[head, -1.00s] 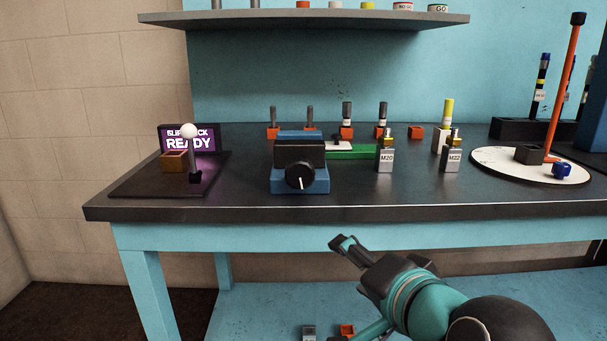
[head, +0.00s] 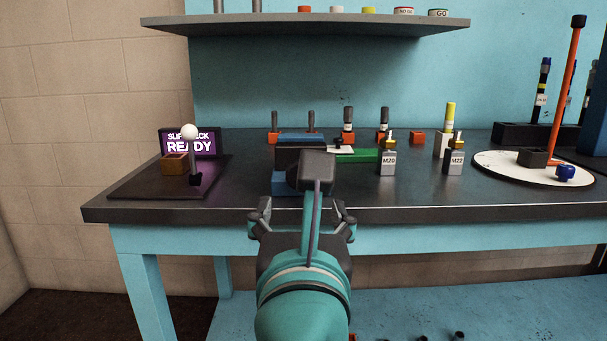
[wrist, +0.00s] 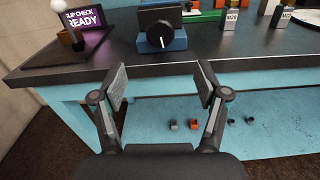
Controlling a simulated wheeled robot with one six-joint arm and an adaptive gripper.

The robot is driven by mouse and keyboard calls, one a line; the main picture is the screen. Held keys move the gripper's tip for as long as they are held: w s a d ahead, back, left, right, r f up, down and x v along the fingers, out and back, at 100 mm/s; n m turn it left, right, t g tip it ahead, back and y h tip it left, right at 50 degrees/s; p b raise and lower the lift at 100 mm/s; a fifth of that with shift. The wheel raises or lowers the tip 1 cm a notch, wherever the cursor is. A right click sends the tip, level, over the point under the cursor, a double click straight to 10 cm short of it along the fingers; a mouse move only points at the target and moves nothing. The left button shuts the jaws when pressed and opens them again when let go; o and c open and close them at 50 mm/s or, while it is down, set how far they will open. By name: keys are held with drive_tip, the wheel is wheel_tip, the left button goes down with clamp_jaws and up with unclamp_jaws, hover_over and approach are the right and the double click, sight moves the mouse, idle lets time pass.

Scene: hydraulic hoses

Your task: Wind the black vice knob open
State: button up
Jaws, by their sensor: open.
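The black vice knob (wrist: 161,35) is round with a white mark line and sits on the front of the blue and black vice (wrist: 175,18), seen in the wrist view. In the head view my wrist hides the knob; part of the vice (head: 285,183) shows behind it near the table's front edge. My gripper (head: 302,205) is open and empty, in front of the table edge and short of the knob. In the wrist view its fingers (wrist: 160,80) are spread apart, below the knob, touching nothing.
A lever with a white ball (head: 189,131) stands left by a lit READY screen (head: 190,145). Metal blocks marked M20 (head: 388,160) and M22 (head: 455,160) stand right of the vice. A shelf (head: 310,22) hangs above. The lower shelf (head: 450,310) holds small parts.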

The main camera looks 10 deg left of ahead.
drive_tip(key=x, duration=1.3)
drive_tip(key=shift+w+p, duration=0.35)
drive_tip(key=shift+p, duration=0.05)
drive_tip(key=c, duration=1.2)
